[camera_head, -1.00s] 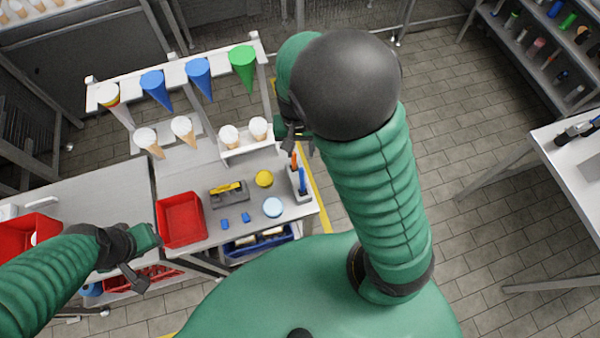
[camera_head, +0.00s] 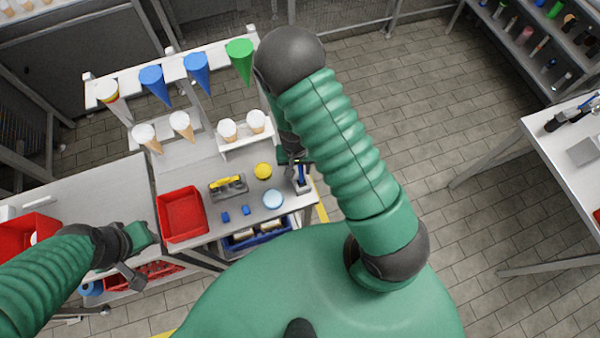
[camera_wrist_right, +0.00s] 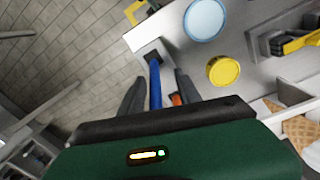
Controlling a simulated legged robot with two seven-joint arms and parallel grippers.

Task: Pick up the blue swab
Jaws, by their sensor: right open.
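The blue swab (camera_head: 302,173) stands upright in a small grey holder (camera_head: 303,187) at the right edge of the worktable, partly hidden by my right gripper (camera_head: 297,167) in the head view. In the right wrist view the blue swab (camera_wrist_right: 155,84) lies between the two dark fingers of my right gripper (camera_wrist_right: 159,88), which are spread open around it with gaps showing. An orange swab (camera_wrist_right: 176,99) is beside it, close to the right finger. My left gripper (camera_head: 138,258) is away to the left, in front of the red bin; its finger opening is unclear.
A red bin (camera_head: 181,214) stands left. Cones hang on a rack (camera_head: 215,63) behind.

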